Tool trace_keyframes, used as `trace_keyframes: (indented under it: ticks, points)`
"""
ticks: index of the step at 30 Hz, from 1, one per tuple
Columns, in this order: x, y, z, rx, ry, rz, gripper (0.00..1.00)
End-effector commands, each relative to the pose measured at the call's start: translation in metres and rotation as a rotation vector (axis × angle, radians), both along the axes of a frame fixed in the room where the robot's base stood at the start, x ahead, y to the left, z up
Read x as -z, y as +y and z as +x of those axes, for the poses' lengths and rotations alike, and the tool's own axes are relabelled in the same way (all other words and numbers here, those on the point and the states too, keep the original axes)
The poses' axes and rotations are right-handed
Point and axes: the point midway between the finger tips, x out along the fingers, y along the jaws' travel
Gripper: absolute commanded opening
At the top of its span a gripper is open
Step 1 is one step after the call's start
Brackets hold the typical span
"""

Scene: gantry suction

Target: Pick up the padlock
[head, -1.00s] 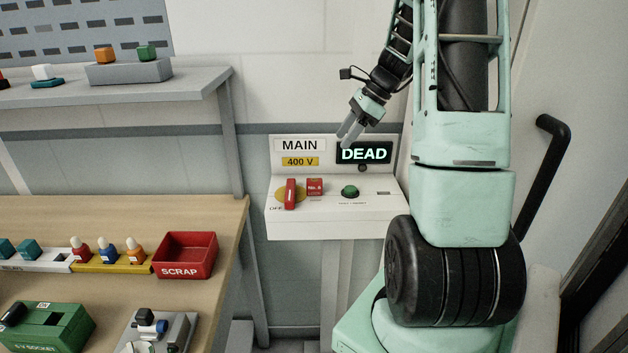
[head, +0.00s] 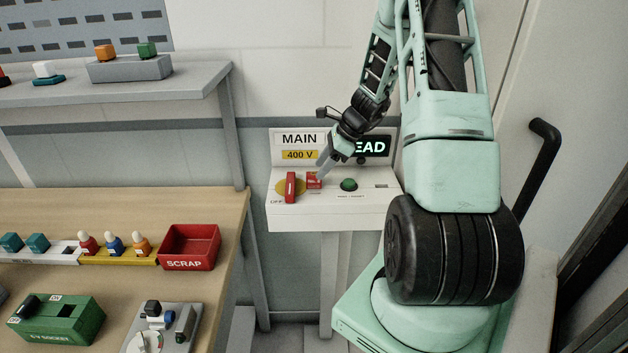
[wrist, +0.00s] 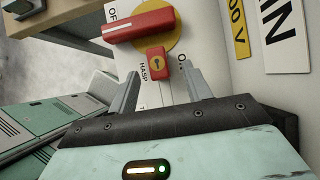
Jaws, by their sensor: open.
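The red padlock (head: 313,181) is on the sloped white switch panel, just right of the red switch handle. In the wrist view my gripper (wrist: 160,74) is open, one finger on each side of the padlock in the picture. Gaps show on both sides. I cannot tell how deep the fingertips reach.
The red switch handle (head: 291,187) on its yellow disc is close beside the padlock. A green button (head: 349,185) is to the right. A lit sign (head: 372,147) is partly behind my arm. A wooden bench with a red scrap bin (head: 190,247) stands left.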

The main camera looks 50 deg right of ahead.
Motion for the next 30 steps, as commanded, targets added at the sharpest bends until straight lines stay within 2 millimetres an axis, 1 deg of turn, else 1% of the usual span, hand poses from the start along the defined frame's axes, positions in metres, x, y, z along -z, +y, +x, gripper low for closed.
trace_keyframes:
  ticks: [1, 4, 6, 9, 17, 18, 20, 21, 22, 23, 30]
  points:
    - [0.003, 0.006, 0.003, -0.003, 0.004, 0.007, 0.49]
    - [0.013, 0.014, 0.010, -0.002, 0.003, 0.007, 0.49]
    - [0.023, 0.016, 0.014, -0.001, 0.003, 0.005, 0.49]
    - [0.030, 0.018, 0.017, -0.001, 0.001, 0.003, 0.49]
    - [0.032, 0.019, 0.019, -0.001, 0.001, 0.001, 0.49]
    - [0.033, 0.019, 0.019, -0.001, 0.001, 0.001, 0.38]
    - [0.032, 0.019, 0.018, -0.001, 0.001, 0.001, 0.21]
    - [0.032, 0.019, 0.018, -0.001, 0.001, 0.001, 0.10]
    - [0.032, 0.019, 0.018, -0.001, 0.001, 0.001, 0.02]
    - [0.032, 0.019, 0.018, -0.001, 0.001, 0.001, 0.00]
    - [0.032, 0.018, 0.019, -0.001, -0.001, 0.001, 0.00]
